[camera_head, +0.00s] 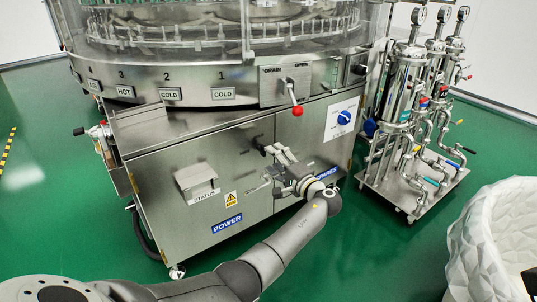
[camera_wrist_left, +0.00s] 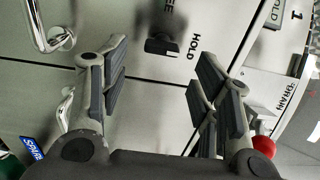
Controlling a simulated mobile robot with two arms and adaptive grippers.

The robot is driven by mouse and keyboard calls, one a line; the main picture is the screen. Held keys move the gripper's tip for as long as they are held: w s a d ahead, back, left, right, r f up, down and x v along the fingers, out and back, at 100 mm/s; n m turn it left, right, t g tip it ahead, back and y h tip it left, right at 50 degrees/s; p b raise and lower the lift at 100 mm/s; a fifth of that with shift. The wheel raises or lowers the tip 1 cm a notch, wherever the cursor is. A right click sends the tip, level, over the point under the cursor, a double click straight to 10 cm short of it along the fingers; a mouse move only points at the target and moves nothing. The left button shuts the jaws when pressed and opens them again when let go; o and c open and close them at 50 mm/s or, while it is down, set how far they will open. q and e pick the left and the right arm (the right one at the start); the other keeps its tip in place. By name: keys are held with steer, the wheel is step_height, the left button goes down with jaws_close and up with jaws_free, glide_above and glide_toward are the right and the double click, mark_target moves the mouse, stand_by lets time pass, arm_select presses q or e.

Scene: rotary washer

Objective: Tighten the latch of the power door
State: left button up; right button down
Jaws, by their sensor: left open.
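The power door (camera_head: 190,190) is the steel panel at the lower front of the washer, with a blue POWER label; it looks shut. Its latch (camera_wrist_left: 163,45) is a small black knob in the left wrist view, beside HOLD lettering and a partly cut-off word. In the head view the latch is a small dark shape (camera_head: 264,150), just left of the gripper. My left gripper (camera_head: 270,168) is open and empty in front of the seam between the panels. In the left wrist view its fingers (camera_wrist_left: 160,60) stand either side of the latch, seemingly apart from it. My right gripper is not in view.
A red-ball lever (camera_head: 297,110) hangs above the gripper. A blue knob (camera_head: 344,117) is on the right panel. Chrome handles (camera_wrist_left: 50,35) stick out near the left finger. A pump cart (camera_head: 415,185) and a white bin (camera_head: 495,240) stand right. Green floor lies open in front.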

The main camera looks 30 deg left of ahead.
arm_select(q)
steer(key=v, duration=0.7)
steer(key=shift+d, duration=0.1)
